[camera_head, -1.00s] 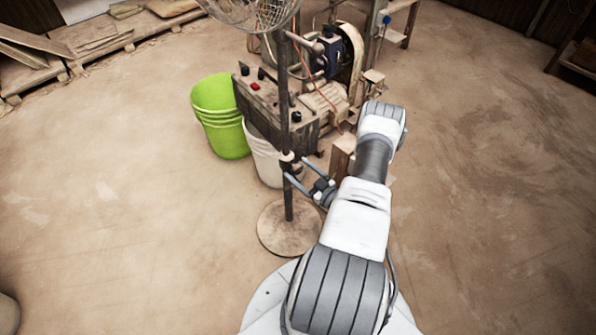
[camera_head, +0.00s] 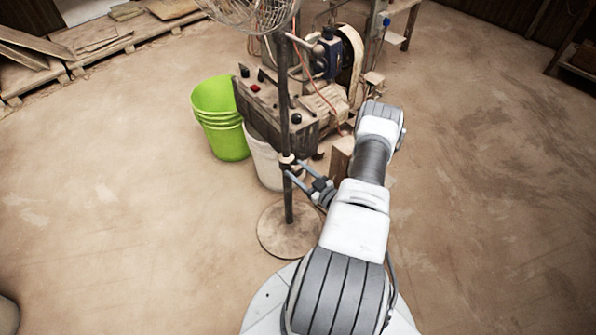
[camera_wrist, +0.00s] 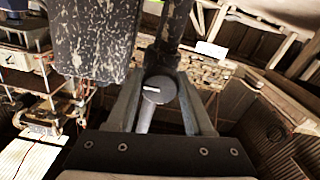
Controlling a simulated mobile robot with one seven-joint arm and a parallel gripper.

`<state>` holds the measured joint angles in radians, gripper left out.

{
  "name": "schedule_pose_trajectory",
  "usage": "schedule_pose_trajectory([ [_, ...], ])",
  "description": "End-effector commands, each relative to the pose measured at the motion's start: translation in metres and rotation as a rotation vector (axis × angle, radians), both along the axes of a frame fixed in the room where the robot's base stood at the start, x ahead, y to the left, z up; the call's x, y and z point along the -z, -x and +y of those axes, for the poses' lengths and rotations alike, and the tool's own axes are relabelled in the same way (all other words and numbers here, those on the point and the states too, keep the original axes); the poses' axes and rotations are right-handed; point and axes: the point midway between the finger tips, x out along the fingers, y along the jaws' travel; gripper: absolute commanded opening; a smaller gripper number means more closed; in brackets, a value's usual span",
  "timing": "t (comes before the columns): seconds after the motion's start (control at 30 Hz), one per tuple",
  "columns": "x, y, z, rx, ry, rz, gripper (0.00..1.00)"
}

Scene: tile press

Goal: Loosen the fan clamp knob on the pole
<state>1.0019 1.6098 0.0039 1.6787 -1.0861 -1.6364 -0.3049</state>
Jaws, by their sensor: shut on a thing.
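The fan's dark upright pole (camera_head: 284,105) stands in the middle of the head view, with the wire fan head (camera_head: 255,12) at its top and a round base (camera_head: 285,240) on the floor. A pale clamp collar (camera_head: 287,159) sits partway down the pole. My gripper (camera_head: 295,168) reaches this clamp from the right. In the wrist view, the grey cylindrical clamp knob (camera_wrist: 158,92) lies between the two fingers of my gripper (camera_wrist: 161,82), which are shut on it. The knob is too small to make out in the head view.
A dusty machine with a control box (camera_head: 265,100) stands close behind the pole. Green buckets (camera_head: 220,115) and a white bucket (camera_head: 264,162) are left of the pole. Boards on a pallet (camera_head: 100,45) lie at the back left.

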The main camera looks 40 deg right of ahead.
Motion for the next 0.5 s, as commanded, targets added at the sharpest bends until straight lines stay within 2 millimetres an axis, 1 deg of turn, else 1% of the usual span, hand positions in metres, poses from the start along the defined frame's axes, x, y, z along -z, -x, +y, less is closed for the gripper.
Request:
schedule_pose_trajectory([
  [0.2, 0.0006, 0.0002, 0.0003, -0.002, 0.106, -0.007, 0.0],
  [0.5, 0.0005, 0.0006, 0.0001, -0.001, 0.117, -0.008, 0.0],
])
